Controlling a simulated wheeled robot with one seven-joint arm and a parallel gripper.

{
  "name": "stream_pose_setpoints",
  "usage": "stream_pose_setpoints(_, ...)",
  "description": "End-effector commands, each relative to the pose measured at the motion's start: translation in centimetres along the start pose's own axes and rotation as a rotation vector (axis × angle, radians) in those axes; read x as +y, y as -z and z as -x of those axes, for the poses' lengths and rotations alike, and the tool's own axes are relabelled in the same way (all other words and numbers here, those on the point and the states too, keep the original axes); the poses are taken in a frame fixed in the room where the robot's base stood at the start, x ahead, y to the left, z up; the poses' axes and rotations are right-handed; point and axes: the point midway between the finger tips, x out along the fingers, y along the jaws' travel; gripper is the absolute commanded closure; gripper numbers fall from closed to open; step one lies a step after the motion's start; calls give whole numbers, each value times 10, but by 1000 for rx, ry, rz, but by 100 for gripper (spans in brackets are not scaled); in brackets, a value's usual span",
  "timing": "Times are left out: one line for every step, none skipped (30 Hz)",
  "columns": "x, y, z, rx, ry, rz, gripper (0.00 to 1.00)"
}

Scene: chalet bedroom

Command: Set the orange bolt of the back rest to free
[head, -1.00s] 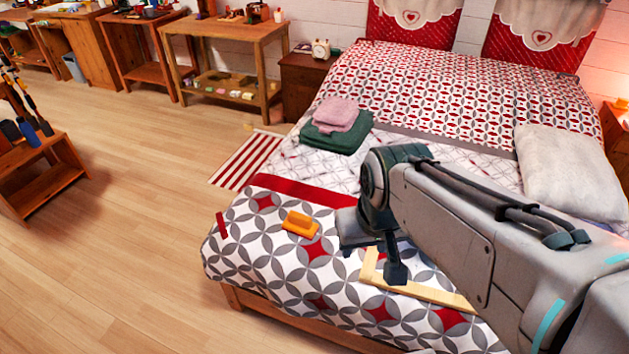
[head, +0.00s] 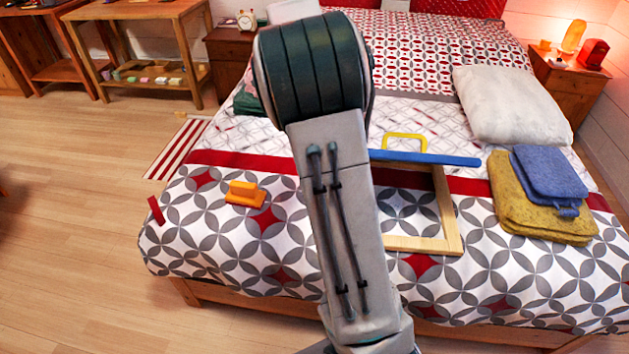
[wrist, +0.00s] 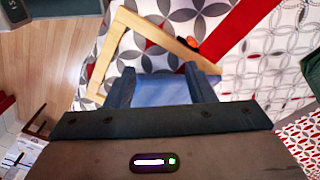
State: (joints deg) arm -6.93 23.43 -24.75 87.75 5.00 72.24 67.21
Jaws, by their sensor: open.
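A pale wooden frame (head: 452,215) lies on the bed, partly hidden behind my arm. A blue bar (head: 430,159) and a yellow loop (head: 405,137) are at its far end. The frame's corner also shows in the wrist view (wrist: 118,32). A small orange piece (wrist: 189,42) shows beside one rail there; I cannot tell whether it is the bolt or its setting. A separate orange block (head: 245,192) lies on the bed left of my arm. My gripper (wrist: 163,82) is open, its fingers apart above the bed; my arm hides it in the head view.
The patterned bed (head: 510,290) fills the middle. A white pillow (head: 510,105), a mustard towel (head: 530,210) and a blue towel (head: 548,172) lie at right. A small red piece (head: 156,210) is at the bed's left edge. Wooden floor (head: 70,220) is clear at left.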

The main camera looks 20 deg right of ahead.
Motion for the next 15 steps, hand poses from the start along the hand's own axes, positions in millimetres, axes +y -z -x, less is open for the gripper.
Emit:
stream_pose_setpoints(-16,6,-25,24,-24,-70,51)
stream_pose_setpoints(-24,10,-33,39,-34,-117,51)
stream_pose_setpoints(-35,14,-44,59,-47,-177,51)
stream_pose_setpoints(-43,17,-52,76,-56,-223,51)
stream_pose_setpoints(-50,19,-61,93,-66,-267,51)
stream_pose_setpoints(-60,22,-72,117,-75,-322,51)
stream_pose_setpoints(-66,24,-80,135,-82,-362,51)
stream_pose_setpoints(-73,25,-87,154,-86,-397,51)
stream_pose_setpoints(-81,27,-96,178,-91,-443,51)
stream_pose_setpoints(-86,27,-103,195,-94,-473,51)
stream_pose_setpoints(-91,27,-109,211,-96,-501,51)
stream_pose_setpoints(-97,28,-116,230,-98,-534,51)
stream_pose_setpoints(-100,27,-120,243,-99,-556,51)
stream_pose_setpoints(-104,27,-124,254,-99,-574,51)
stream_pose_setpoints(-107,27,-128,267,-99,-596,51)
